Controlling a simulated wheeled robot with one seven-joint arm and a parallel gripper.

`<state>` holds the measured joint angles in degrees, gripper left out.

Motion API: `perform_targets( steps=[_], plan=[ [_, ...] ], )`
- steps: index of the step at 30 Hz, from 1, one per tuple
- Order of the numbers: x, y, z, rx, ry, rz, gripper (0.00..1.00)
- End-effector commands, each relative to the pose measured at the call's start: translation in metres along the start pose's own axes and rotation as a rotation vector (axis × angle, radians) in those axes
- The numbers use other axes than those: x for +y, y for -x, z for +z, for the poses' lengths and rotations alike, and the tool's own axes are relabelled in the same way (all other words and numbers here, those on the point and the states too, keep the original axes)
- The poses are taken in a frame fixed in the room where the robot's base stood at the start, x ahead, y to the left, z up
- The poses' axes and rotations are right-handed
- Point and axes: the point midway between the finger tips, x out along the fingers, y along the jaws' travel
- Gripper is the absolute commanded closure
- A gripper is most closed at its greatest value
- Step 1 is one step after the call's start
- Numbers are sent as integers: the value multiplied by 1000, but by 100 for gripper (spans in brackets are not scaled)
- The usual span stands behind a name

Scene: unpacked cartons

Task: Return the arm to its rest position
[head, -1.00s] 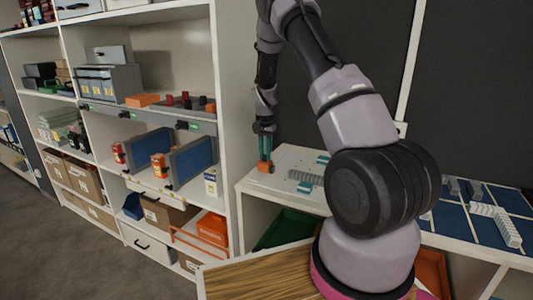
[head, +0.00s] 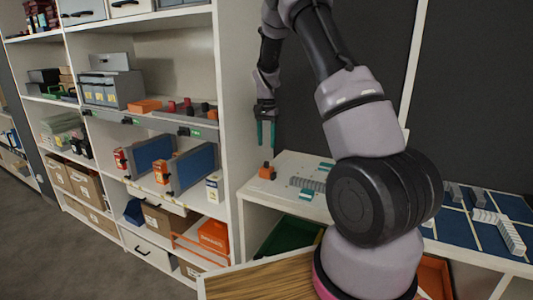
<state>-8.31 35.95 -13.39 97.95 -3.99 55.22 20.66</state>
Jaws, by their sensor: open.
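My gripper (head: 266,134) hangs from my arm with its teal fingers pointing down. The fingers are apart and nothing is between them. It is above the left end of the white table (head: 285,164). A small orange block with a dark knob (head: 267,171) sits on the table just below the fingertips, apart from them. My arm arches up from its base at the right, and its upper part leaves the top of the picture.
A white shelf unit (head: 228,120) with boxes and bins stands close to the left of my gripper. A grey ribbed part (head: 307,184) and teal pieces lie on the table. A blue gridded mat (head: 470,215) with grey parts lies at the right. A dark wall stands behind.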

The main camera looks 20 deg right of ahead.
Motion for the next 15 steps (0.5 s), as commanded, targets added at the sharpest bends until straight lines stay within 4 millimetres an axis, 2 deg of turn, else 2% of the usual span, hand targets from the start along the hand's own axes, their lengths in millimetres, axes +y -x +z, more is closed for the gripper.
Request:
perform_targets(
  steps=[3, 6, 15],
  plan=[
    [-1, 16, 0, 2, 0, -2, 48],
    [0, 22, 0, 0, -1, 0, 48],
    [0, 24, 0, 0, 0, 0, 48]
  ],
)
